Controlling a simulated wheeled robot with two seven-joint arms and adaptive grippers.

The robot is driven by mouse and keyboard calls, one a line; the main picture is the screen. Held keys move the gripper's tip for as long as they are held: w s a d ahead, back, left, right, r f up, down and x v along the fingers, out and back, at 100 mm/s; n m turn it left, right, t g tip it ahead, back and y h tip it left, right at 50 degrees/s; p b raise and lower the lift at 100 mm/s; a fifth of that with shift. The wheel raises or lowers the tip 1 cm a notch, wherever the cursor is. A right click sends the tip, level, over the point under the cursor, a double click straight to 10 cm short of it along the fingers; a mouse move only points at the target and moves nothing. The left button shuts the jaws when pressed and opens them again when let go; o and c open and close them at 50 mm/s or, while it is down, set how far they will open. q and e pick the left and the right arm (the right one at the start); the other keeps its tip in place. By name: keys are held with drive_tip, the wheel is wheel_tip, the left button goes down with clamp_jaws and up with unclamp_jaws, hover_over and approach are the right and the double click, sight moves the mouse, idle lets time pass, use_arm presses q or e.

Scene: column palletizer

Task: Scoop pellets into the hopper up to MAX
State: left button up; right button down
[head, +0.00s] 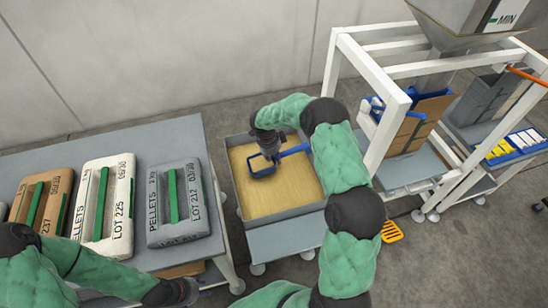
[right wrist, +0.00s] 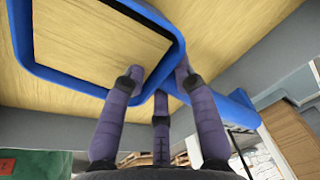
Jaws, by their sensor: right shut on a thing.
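A grey bin (head: 286,216) holds a broad, nearly level bed of tan pellets (head: 265,201). My right gripper (head: 269,150) is over the bin, its fingers closed on the blue scoop (head: 250,168). The scoop lies low at the pellet surface. Its blue rim also shows in the right wrist view (right wrist: 70,82), with tan inside it; I cannot tell how full it is. The hopper (head: 455,18) is at the top right, cut off by the picture edge, with a MIN mark showing. My left gripper (head: 190,291) is low at the left table's front edge, its fingers unclear.
A grey table (head: 120,148) at the left carries several pellet bags, including a white one (head: 104,205) and a grey one (head: 180,203). The hopper's white frame (head: 388,125) stands right of the bin. An orange slotted piece (head: 392,231) lies on the floor.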

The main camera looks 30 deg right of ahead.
wheel_tip(320, 180, up, 12)
drive_tip(key=y+p, duration=0.1)
drive_tip(key=p, duration=1.1)
drive_tip(key=shift+d+f, duration=0.2)
